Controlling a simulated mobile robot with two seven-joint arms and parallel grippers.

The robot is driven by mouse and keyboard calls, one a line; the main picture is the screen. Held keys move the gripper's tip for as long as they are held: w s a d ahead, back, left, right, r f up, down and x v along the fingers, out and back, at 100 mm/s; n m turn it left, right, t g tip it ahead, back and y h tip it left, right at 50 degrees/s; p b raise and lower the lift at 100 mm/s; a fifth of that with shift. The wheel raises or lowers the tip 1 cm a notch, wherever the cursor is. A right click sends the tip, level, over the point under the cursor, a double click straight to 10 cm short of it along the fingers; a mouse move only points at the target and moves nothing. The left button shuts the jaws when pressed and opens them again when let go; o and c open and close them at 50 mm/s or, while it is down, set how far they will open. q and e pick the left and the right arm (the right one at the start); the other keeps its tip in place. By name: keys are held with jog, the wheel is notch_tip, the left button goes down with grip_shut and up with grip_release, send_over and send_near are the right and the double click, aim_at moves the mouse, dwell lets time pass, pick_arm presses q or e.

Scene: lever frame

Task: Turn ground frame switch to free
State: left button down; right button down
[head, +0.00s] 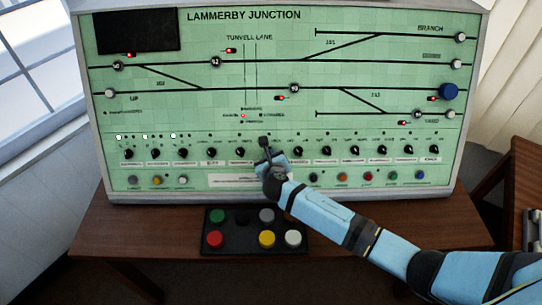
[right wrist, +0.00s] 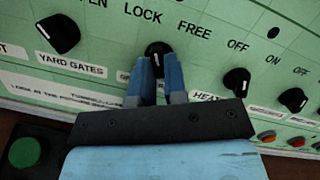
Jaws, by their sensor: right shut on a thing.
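The ground frame switch (right wrist: 157,47) is a round black knob on the green panel, with LOCK printed at its upper left and FREE at its upper right in the right wrist view. The label below it is mostly hidden by my fingers. My right gripper (right wrist: 160,72) is shut on this knob, one blue finger on each side. A small pale mark shows on the knob, but I cannot tell surely which word it points to. In the head view my right gripper (head: 266,156) reaches the knob row near its middle and covers the knob. My left gripper is not in view.
The yard gates knob (right wrist: 58,34) is to the left and the heater knob (right wrist: 237,81) to the right, both close by. Below the panel (head: 270,75), a black box (head: 225,229) with several coloured buttons lies on the brown table (head: 150,235).

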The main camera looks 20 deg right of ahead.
jog(key=m, duration=0.2)
jog(key=m+h, duration=0.1)
jog(key=m, duration=0.4)
jog(key=shift+w+a+h, duration=0.15)
jog(key=shift+a+h, duration=0.1)
jog(key=shift+h, duration=0.05)
jog(key=m, duration=0.3)
jog(key=shift+m+h+b, duration=0.3)
jog(key=shift+m+b, duration=0.1)
jog(key=shift+w+a+r+m+g, duration=0.1)
jog(key=shift+m+g, duration=0.1)
jog(key=shift+m, duration=0.55)
jog(key=shift+a+r+m+g, duration=0.1)
jog(key=shift+m+g, duration=0.1)
jog(key=shift+m, duration=0.55)
jog(key=shift+d+h, duration=0.1)
jog(key=shift+h, duration=0.2)
jog(key=c, duration=1.2)
grip_release()
jog(key=shift+o, duration=0.2)
jog(key=shift+f, duration=0.15)
